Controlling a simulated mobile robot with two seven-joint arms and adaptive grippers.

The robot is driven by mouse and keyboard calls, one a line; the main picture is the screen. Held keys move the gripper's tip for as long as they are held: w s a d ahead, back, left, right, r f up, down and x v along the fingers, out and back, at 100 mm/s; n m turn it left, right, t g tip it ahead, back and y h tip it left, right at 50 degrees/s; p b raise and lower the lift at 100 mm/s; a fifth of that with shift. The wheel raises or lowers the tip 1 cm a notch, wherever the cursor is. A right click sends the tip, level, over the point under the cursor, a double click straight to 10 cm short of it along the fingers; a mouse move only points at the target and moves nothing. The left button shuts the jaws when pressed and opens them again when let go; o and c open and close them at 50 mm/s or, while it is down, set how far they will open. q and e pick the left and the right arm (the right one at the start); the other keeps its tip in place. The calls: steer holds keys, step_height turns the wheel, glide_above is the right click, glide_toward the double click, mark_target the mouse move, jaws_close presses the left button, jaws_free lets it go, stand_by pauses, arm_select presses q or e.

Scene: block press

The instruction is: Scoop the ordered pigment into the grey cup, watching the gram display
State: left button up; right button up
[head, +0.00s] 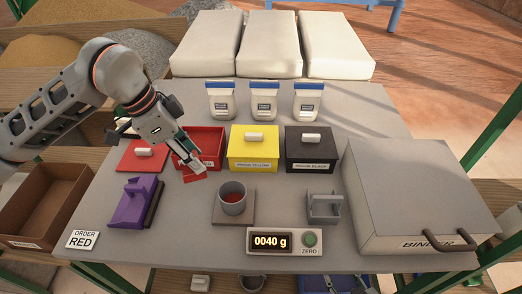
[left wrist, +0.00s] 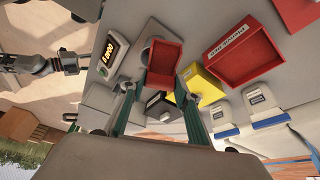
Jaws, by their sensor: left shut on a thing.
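My left gripper (head: 188,160) is shut on a red scoop (head: 195,178) in front of the open red pigment box (head: 213,140). In the left wrist view, the scoop (left wrist: 165,62) sits beyond the fingertips; I cannot tell whether it holds powder. The grey cup (head: 234,196) stands on a plate to the right, with red inside. The scoop is apart from it. The gram display (head: 270,241) reads 0040 g. The order card (head: 83,240) says RED. My right gripper (left wrist: 68,62) shows small at the left of the wrist view; its jaws are unclear.
A red lid (head: 143,155) lies left of the red box. Closed yellow (head: 254,162) and black (head: 308,163) boxes stand to its right. A purple tool (head: 133,203), a small grey holder (head: 324,213) and a large binder box (head: 415,185) are also there. White jars line the back.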

arm_select(q)
steer(key=w+d+m+g, duration=0.1)
steer(key=d+m, duration=0.4)
steer(key=d, duration=0.9)
steer(key=a+f+h+b, duration=0.5)
steer(key=a+h+b, duration=0.4)
steer(key=h+b, duration=0.2)
steer(key=shift+w+a+f+b, duration=0.15)
steer(key=shift+a+f+b, duration=0.2)
steer(key=shift+b, duration=0.5)
arm_select(e)
step_height(320, 180, down, 9)
steer(key=w, duration=0.1)
steer(key=shift+w+a+f+n, duration=0.15)
steer(key=shift+n, duration=0.15)
